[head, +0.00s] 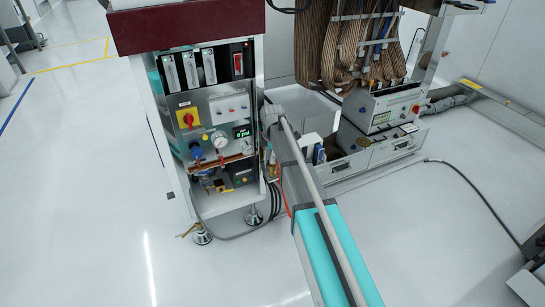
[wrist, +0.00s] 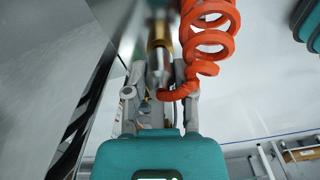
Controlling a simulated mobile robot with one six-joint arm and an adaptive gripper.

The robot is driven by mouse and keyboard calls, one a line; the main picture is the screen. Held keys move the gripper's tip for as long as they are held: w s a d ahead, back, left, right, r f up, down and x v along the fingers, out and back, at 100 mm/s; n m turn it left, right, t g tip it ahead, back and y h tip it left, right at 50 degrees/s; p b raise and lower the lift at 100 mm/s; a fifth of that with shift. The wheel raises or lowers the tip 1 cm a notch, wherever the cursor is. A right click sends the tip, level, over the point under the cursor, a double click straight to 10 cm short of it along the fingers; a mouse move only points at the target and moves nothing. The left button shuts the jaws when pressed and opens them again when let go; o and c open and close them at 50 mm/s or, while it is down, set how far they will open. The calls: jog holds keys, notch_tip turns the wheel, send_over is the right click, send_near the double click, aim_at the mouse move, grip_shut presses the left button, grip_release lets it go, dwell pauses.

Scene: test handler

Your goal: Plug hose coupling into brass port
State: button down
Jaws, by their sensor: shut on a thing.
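In the wrist view my gripper (wrist: 158,80) is shut on the hose coupling (wrist: 157,66), a silver tapered fitting between its two grey fingers. An orange-red coiled hose (wrist: 209,38) runs from the upper right down to the coupling. A brass-coloured collar (wrist: 160,37) shows in line with the coupling, blurred at the top; I cannot tell whether it belongs to the coupling or is the brass port. In the head view my arm reaches to the right side of the handler cabinet (head: 218,110). The gripper is mostly hidden there behind my arm.
The cabinet front carries a yellow-and-red rotary switch (head: 187,118) and a round gauge (head: 220,139). A grey instrument unit (head: 385,108) stands to the right under brown cable bundles (head: 350,45). A black cable (head: 470,180) lies on the right floor. The left floor is clear.

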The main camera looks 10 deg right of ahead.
jog(key=shift+f+b, duration=0.55)
jog(key=shift+f, duration=0.1)
jog(key=shift+c, duration=1.8)
grip_release()
jog(key=shift+r, duration=0.1)
jog(key=shift+r, duration=0.1)
notch_tip(320, 180, up, 8)
jog(key=p, duration=0.8)
jog(key=shift+r+p, duration=0.25)
jog(key=shift+p, duration=0.15)
jog(key=shift+s+d, duration=0.2)
jog(key=shift+s, duration=0.15)
jog(key=s+d+r+p, duration=0.4)
jog(key=s+d, duration=0.3)
jog(key=s, duration=0.4)
jog(key=shift+d, duration=0.2)
jog(key=shift+s+r, duration=0.1)
jog(key=shift+s, duration=0.05)
